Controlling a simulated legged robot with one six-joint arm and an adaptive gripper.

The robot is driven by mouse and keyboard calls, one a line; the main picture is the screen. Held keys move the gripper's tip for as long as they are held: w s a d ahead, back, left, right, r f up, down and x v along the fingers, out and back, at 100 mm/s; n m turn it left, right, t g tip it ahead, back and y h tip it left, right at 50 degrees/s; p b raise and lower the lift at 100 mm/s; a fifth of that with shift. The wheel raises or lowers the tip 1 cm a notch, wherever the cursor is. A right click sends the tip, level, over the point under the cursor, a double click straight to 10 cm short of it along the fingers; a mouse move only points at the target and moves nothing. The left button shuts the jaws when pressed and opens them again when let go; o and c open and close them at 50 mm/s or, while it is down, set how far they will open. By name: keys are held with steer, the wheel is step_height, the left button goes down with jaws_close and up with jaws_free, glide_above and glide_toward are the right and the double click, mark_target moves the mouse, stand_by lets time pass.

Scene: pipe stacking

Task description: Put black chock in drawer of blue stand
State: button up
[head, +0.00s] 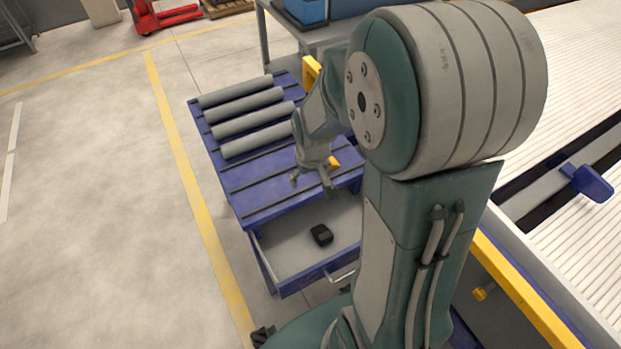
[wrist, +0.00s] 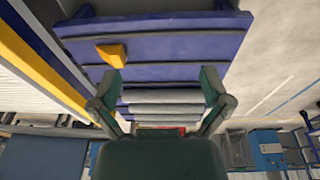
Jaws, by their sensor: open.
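The blue stand (head: 262,205) has a ridged top, and its drawer (head: 280,262) is pulled open at the near end. The black chock (head: 320,235) lies inside the drawer on its pale floor, apart from my gripper. My gripper (head: 311,186) is open and empty above the stand's top, on the drawer side of the pipes. The wrist view shows its two fingers (wrist: 162,76) spread apart. The black chock does not show in the wrist view.
A yellow chock (wrist: 112,54) sits on the top near my gripper. A pale slatted conveyor (head: 580,90) is at the right. Open floor (head: 95,200) lies left of the stand.

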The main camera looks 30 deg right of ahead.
steer(key=s+a+r+t, duration=0.1)
steer(key=s+a+r, duration=0.2)
steer(key=s+r, duration=0.4)
steer(key=s+a+r+t, duration=0.2)
steer(key=s+a+r, duration=0.2)
steer(key=s+r, duration=0.3)
step_height(320, 180, up, 5)
steer(key=shift+r+t, duration=0.1)
steer(key=shift+t, duration=0.2)
steer(key=shift+s, duration=0.15)
